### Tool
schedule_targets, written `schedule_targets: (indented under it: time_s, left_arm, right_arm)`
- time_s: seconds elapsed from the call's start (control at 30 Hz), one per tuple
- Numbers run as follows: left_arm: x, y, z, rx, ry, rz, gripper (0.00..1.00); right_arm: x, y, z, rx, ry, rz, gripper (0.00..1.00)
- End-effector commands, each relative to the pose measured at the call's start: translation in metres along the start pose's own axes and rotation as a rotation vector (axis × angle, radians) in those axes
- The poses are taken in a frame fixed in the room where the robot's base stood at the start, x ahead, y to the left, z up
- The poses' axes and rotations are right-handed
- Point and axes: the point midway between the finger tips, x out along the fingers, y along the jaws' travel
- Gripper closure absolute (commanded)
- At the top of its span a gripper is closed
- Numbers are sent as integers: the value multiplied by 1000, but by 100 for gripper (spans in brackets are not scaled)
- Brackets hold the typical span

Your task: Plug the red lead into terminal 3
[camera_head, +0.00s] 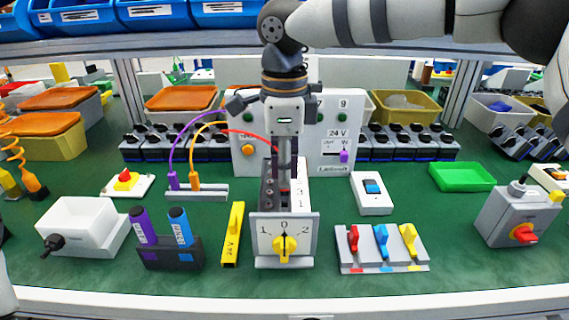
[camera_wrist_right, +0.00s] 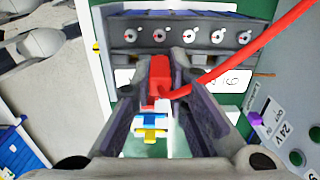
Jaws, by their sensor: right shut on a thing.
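The red lead (camera_head: 250,134) arcs from the left to my right gripper (camera_head: 284,182). In the right wrist view its red plug (camera_wrist_right: 160,72) sits between the two fingers of my right gripper (camera_wrist_right: 160,90), which are shut on it. The plug is low over the terminal strip (camera_head: 268,190) of the rotary switch unit. A label with a 3 (camera_head: 299,191) is beside the strip. The fingers hide the plug's tip, so I cannot tell whether it is in a terminal. Round terminals (camera_wrist_right: 186,36) show beyond the plug. My left gripper is not in view.
The switch front (camera_head: 263,226) has a yellow knob (camera_head: 285,246). A white panel (camera_head: 330,105) rises close behind the strip.

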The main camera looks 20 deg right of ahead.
Motion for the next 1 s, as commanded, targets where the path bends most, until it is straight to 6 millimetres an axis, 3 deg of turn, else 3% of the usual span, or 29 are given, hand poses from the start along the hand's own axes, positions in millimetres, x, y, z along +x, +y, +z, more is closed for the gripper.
schedule_targets:
  time_s: [0.27,0.3,0.37,0.67,0.77,1.0]
  left_arm:
    - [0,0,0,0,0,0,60]
    - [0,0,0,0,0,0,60]
    - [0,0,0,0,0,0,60]
    - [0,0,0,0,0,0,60]
    - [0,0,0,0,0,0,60]
    - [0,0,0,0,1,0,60]
  right_arm:
    - [8,0,0,0,0,1,100]
    - [8,0,0,0,0,0,79]
    - [8,0,0,0,0,0,65]
    - [7,0,0,0,-1,0,62]
    - [-4,0,0,0,-1,-2,62]
    - [-68,0,0,0,-2,-4,62]
